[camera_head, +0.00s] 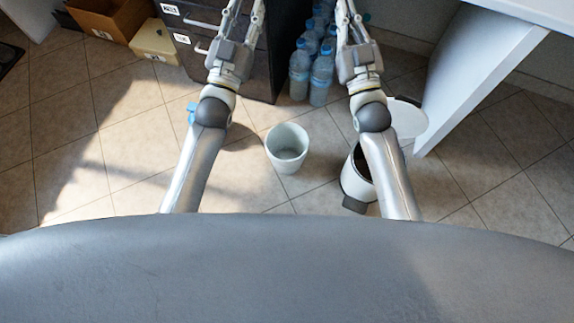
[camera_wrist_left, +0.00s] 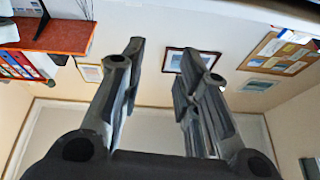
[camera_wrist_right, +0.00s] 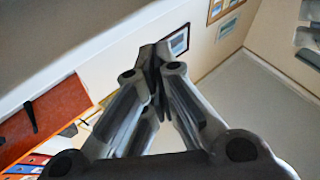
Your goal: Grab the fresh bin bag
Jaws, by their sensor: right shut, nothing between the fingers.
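No bin bag can be clearly made out in any view. A white bin with its lid open (camera_head: 357,178) stands on the floor, partly hidden behind my right arm. A separate white bucket (camera_head: 287,148) stands between my arms and looks empty. My left gripper (camera_head: 251,8) is raised in front of the dark drawer cabinet; in the left wrist view its fingers (camera_wrist_left: 162,55) are apart with nothing between them. My right gripper (camera_head: 345,8) is raised in front of the bottles; in the right wrist view its fingertips (camera_wrist_right: 157,55) meet, empty.
Several water bottles (camera_head: 321,75) stand beside the dark drawer cabinet (camera_head: 265,75). Cardboard boxes (camera_head: 110,18) are at the far left. A white table (camera_head: 485,75) is on the right. A small blue thing (camera_head: 192,113) shows by my left arm. The left floor is clear.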

